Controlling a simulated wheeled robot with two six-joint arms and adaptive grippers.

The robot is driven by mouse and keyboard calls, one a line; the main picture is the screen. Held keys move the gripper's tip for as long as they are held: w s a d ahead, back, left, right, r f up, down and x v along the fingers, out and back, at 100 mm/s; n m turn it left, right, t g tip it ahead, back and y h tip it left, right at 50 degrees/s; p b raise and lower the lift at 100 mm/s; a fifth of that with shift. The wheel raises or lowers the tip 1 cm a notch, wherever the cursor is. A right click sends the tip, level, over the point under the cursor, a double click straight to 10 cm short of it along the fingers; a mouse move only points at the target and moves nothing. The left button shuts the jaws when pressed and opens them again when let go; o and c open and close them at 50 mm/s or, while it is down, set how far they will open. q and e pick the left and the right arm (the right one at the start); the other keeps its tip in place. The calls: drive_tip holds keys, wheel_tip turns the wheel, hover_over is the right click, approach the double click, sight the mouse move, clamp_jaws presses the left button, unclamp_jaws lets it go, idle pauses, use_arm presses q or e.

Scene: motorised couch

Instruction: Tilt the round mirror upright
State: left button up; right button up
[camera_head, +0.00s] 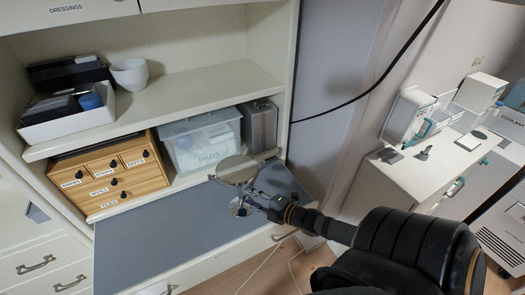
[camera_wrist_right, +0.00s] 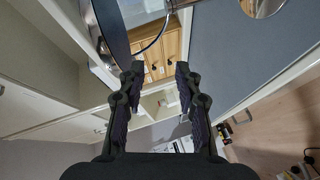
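The round mirror (camera_head: 237,169) stands on the grey mat in the head view. Its disc looks tipped far back, close to flat, above a small round base (camera_head: 240,207). In the right wrist view a dark rounded disc edge, seemingly the mirror (camera_wrist_right: 111,27), is at the upper left, and a shiny round base (camera_wrist_right: 262,6) is cut off at the top. My right gripper (camera_head: 252,198) is beside the mirror, just below and right of its disc. In its wrist view the fingers (camera_wrist_right: 160,67) are apart with nothing held between them. Contact with the mirror cannot be told. My left gripper is out of view.
Behind the mirror are a clear PADS bin (camera_head: 202,142), a grey metal box (camera_head: 259,125) and a wooden drawer unit (camera_head: 110,177). A shelf (camera_head: 180,100) overhangs them. The left part of the grey mat (camera_head: 160,245) is clear. A white cabinet (camera_head: 400,180) stands right.

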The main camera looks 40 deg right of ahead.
drive_tip(key=s+a+f+m+g+h+b, duration=0.1)
drive_tip(key=s+a+f+m+g+h, duration=0.1)
drive_tip(key=s+f+m+g, duration=0.3)
drive_tip(key=s+a+f+m+g+h+b, duration=0.2)
drive_tip(key=s+f+m+g, duration=0.3)
drive_tip(key=f+m, duration=0.5)
drive_tip(key=shift+s+a+f+m+h, duration=0.15)
drive_tip(key=shift+s+a+m+h, duration=0.15)
drive_tip(key=shift+a+h, duration=0.2)
drive_tip(key=shift+c, duration=0.4)
